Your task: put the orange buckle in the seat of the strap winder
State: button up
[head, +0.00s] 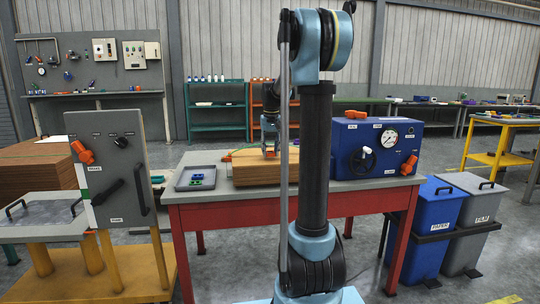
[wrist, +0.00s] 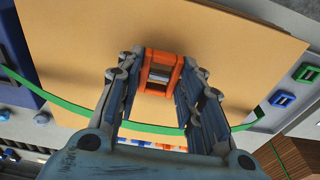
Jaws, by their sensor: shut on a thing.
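My gripper (wrist: 163,72) is shut on the orange buckle (wrist: 161,56), a small frame with an open middle, held between the two fingertips. In the head view my gripper (head: 269,147) points down over the cardboard stack (head: 250,178) on the red-legged bench. The stack's top fills the middle of the wrist view, behind the buckle; whether the buckle touches it I cannot tell. A blue cabinet (head: 378,148) with a handwheel, gauge and orange lever stands right of the stack. It may be the strap winder; no label or seat can be made out.
A grey tray (head: 181,184) left of the stack holds a green buckle (wrist: 305,72) and a blue buckle (wrist: 282,98). A green strap (wrist: 68,121) runs along the stack. A grey panel machine (head: 115,170) stands left of the bench. Blue and grey bins (head: 438,222) stand right.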

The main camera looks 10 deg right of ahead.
jog(key=shift+f, duration=0.75)
jog(key=o, duration=1.1)
